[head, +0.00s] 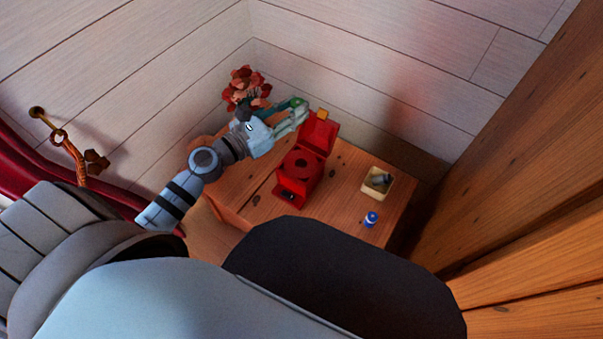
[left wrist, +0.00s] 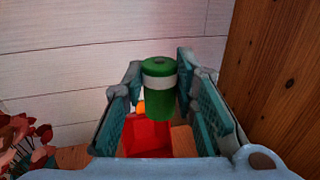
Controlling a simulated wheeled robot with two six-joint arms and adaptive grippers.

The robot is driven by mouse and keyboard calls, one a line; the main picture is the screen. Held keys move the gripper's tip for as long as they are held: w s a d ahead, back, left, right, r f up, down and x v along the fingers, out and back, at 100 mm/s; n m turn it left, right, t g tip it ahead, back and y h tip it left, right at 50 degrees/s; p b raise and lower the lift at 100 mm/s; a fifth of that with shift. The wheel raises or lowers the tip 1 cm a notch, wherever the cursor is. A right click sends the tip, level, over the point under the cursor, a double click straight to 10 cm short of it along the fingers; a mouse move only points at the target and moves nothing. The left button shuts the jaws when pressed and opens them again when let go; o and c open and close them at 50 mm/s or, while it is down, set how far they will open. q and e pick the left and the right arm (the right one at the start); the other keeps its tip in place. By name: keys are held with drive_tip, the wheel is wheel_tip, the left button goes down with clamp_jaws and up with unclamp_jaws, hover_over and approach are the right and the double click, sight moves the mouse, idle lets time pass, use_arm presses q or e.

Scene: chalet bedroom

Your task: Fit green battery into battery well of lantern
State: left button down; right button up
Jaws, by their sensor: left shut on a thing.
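My left gripper (head: 298,108) reaches in from the left over the back of the wooden table, close to the red lantern. In the left wrist view the gripper (left wrist: 165,105) is shut on the green battery (left wrist: 158,92), which stands roughly upright between its fingers and has a white band. The green battery (head: 297,101) shows only as a small green patch in the head view. The red lantern (head: 313,165) stands on the table with a round dark opening facing up, the battery well by its look. Part of the lantern (left wrist: 146,137) shows below the battery. My right gripper is not seen.
A small cream box (head: 366,187) with a grey thing inside stands right of the lantern. Red flowers (head: 243,86) are behind my left wrist. Wooden boards (head: 500,150) rise at the right.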

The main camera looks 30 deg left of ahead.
use_arm(q)
drive_tip(key=y+b, duration=0.1)
drive_tip(key=b, duration=0.1)
hover_over(297, 162)
drive_tip(key=s+d, duration=0.1)
drive_tip(key=s, duration=0.1)
drive_tip(key=shift+n, duration=0.4)
drive_tip(key=f, duration=0.4)
drive_tip(key=shift+s+d+f, duration=0.15)
drive_tip(key=shift+d+f, duration=0.05)
drive_tip(key=shift+f, duration=0.2)
use_arm(e)
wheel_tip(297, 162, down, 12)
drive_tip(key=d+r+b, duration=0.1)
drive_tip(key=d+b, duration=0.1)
drive_tip(key=b, duration=0.7)
use_arm(q)
wheel_tip(297, 162, down, 18)
drive_tip(key=b, duration=0.5)
drive_tip(key=shift+s+a+f, duration=0.1)
drive_tip(key=shift+f, duration=0.25)
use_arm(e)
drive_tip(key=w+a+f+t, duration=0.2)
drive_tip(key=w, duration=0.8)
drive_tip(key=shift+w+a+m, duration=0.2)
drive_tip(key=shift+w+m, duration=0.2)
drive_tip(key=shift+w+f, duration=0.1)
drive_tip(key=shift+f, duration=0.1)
